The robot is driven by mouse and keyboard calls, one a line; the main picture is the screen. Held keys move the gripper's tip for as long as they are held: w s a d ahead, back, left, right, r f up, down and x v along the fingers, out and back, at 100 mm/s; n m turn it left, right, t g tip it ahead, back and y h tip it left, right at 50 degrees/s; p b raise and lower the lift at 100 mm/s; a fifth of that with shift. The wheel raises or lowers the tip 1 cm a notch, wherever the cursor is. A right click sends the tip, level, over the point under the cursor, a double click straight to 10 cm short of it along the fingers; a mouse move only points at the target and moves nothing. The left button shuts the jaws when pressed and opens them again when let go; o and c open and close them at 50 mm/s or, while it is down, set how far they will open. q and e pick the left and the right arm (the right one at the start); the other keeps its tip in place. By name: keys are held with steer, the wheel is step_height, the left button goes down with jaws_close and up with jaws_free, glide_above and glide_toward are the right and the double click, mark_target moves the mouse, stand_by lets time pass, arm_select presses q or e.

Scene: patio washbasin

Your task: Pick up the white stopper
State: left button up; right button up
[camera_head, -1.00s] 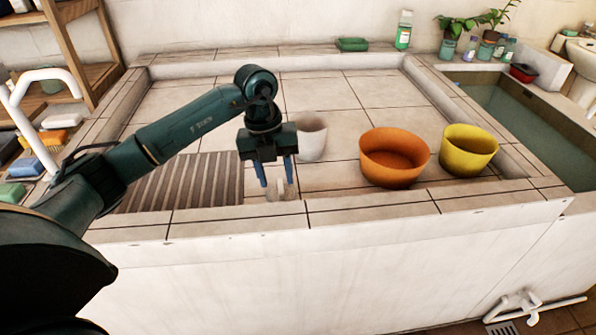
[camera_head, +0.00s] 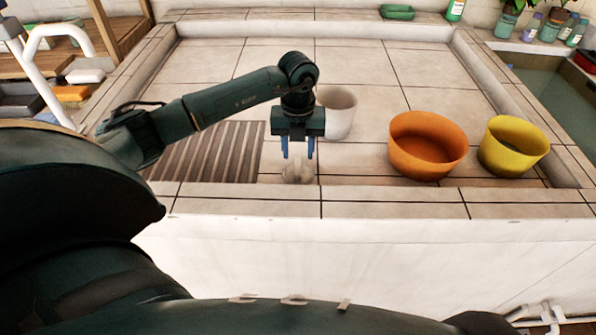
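The white stopper (camera_head: 298,172) is a small, pale, rounded piece inside the basin, close to its front wall and right of the ribbed drain panel. My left gripper (camera_head: 298,156) points down just above it. Its two blue fingers are apart, with a visible gap between them. The fingertips are at about the stopper's top; I cannot tell whether they touch it. My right gripper is not in view.
A white pot (camera_head: 338,112) stands close behind the gripper. An orange pot (camera_head: 427,146) and a yellow pot (camera_head: 513,147) stand to the right. The basin's front ledge (camera_head: 390,203) runs before the stopper. Tiles at the back are clear.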

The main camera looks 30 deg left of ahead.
mark_target(298, 165)
arm_select(q)
step_height(298, 165, down, 5)
steer(key=shift+w+a+r, duration=0.1)
steer(key=shift+w+r, duration=0.05)
jaws_close()
stand_by(0.4)
